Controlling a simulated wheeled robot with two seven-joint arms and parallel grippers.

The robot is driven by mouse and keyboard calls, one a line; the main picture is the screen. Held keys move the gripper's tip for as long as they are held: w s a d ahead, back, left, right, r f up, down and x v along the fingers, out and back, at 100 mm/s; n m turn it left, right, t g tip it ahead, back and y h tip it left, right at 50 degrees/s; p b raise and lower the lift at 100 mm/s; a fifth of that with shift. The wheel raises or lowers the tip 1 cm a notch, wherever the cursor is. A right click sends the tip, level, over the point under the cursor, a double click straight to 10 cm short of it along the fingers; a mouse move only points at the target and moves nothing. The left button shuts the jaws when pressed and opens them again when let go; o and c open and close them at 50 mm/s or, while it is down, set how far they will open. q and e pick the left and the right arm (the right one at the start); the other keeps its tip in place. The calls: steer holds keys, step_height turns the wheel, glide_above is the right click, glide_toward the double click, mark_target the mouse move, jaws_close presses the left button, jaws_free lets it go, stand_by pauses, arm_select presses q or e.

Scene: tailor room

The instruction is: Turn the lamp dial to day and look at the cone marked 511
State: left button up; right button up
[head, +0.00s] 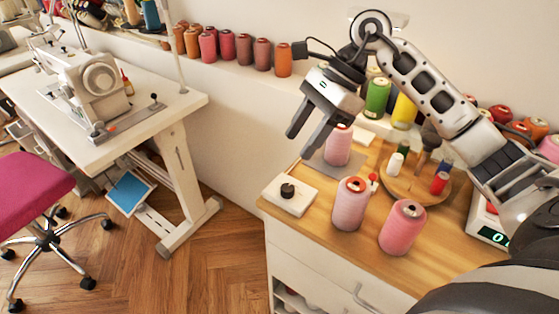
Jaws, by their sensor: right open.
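The lamp dial is a black knob (287,190) on a flat white box (301,203) at the table's left edge. Three pink thread cones stand upright on the wooden table: a rear cone (338,148), a front-left cone (349,208) and a front-right cone (402,230). No number is legible on them, so I cannot tell which is 511. My right gripper (299,147) is open and empty, pointing down above and behind the dial, left of the rear cone and apart from the knob. My left gripper is out of view.
A round wooden tray (413,190) with small spools stands right of the cones. A scale (487,229) with a lit display is at the right. Green (377,98) and yellow (404,111) cones stand at the back. A sewing table (150,125) is left, with open floor between.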

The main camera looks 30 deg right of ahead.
steer(key=d+r+h, duration=0.2)
steer(key=d, duration=0.3)
steer(key=p, duration=0.1)
glide_toward(288, 187)
steer(key=x, duration=0.8)
steer(key=shift+a+f, duration=0.15)
steer(key=shift+f, duration=0.05)
steer(key=c, duration=1)
